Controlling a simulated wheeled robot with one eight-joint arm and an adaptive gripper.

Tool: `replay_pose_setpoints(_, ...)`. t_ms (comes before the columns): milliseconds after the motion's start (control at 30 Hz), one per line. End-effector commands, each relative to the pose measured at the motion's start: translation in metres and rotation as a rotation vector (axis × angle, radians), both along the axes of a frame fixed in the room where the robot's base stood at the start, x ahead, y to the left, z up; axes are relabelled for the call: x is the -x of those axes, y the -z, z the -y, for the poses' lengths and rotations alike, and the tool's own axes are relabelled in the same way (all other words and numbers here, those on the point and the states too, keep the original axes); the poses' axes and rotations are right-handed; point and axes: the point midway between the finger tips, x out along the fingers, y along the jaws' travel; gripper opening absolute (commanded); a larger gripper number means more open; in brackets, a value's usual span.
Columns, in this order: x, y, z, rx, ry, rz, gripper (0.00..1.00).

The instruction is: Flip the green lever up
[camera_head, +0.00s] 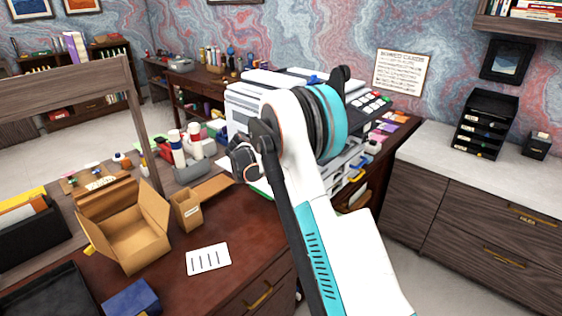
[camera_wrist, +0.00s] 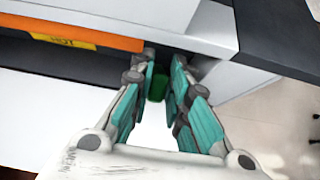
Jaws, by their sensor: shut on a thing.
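The green lever (camera_wrist: 157,87) shows as a small dark-green piece between the fingers in the wrist view, at the underside of the pale machine (camera_wrist: 165,18). My gripper (camera_wrist: 165,68) is shut on the lever, with a teal-padded finger on each side of it. The fingers hide part of the lever, so its tilt is hard to tell. In the head view my gripper (camera_head: 243,163) is at the front left of the white machine (camera_head: 240,104), and my arm hides much of that machine and the lever.
A pale-topped cabinet (camera_head: 430,160) stands right.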

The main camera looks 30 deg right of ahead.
Motion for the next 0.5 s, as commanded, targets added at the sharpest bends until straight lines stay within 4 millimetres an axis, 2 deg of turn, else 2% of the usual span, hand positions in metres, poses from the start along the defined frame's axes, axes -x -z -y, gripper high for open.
replay_pose_setpoints(500, -0.0015, -0.0025, 0.0031, -0.051, -0.001, -0.019, 0.0)
